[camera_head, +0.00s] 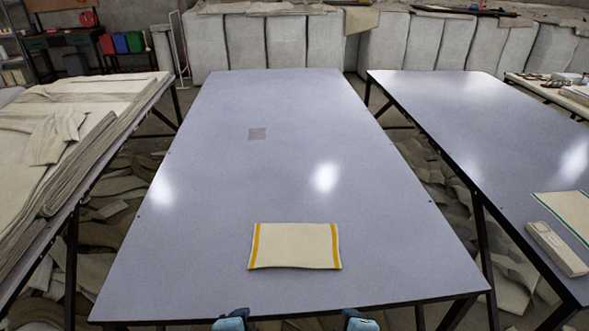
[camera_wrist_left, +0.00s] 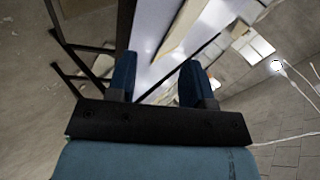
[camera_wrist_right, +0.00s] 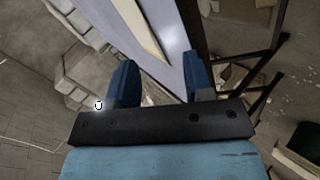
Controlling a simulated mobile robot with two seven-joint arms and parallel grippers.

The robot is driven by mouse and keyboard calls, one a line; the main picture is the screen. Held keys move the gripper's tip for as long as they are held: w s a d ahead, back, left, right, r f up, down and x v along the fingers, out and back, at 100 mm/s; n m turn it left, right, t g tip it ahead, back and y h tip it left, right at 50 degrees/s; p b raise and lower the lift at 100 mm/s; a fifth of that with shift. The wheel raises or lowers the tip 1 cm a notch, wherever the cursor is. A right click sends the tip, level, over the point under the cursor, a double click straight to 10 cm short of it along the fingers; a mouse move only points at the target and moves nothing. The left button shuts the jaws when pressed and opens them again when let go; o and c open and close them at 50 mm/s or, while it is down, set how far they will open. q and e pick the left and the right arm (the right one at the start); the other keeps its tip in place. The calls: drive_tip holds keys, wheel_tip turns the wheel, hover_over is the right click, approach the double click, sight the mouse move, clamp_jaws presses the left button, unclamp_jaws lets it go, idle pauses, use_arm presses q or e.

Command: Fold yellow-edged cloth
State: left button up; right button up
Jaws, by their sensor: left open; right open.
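A cream cloth (camera_head: 295,246) with a yellow stripe near its left and right edges lies flat on the grey table, near its front edge. Part of the cloth also shows edge-on in the left wrist view (camera_wrist_left: 186,28) and in the right wrist view (camera_wrist_right: 137,25). My left gripper (camera_wrist_left: 157,75) is open and empty, and its arm (camera_head: 230,321) shows at the bottom of the head view. My right gripper (camera_wrist_right: 157,75) is open and empty, and its arm (camera_head: 359,320) shows at the bottom right of centre. Both are at the table's front edge, apart from the cloth.
A left table holds piled cloths (camera_head: 60,135). A right table (camera_head: 470,120) holds a green-edged cloth (camera_head: 570,212) and a pale box-like object (camera_head: 556,248). Gaps separate the tables.

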use_arm(q)
drive_tip(key=s+a+f+n+h, duration=0.2)
drive_tip(key=s+a+f+n, duration=0.6)
drive_tip(key=s+n, duration=0.45)
use_arm(e)
drive_tip(key=s+d+f+m+y, duration=0.2)
drive_tip(key=s+d+f+m, duration=0.6)
drive_tip(key=s+m, duration=0.45)
use_arm(q)
wheel_tip(320, 180, up, 13)
drive_tip(key=w+p, duration=0.1)
drive_tip(key=p, duration=1.3)
drive_tip(key=shift+a+f+n+t, duration=0.2)
drive_tip(key=shift+a+n+t, duration=0.15)
drive_tip(key=shift+t, duration=0.05)
use_arm(e)
wheel_tip(320, 180, up, 13)
drive_tip(key=w, duration=0.1)
drive_tip(key=shift+m+t, duration=0.3)
drive_tip(key=shift+m, duration=0.05)
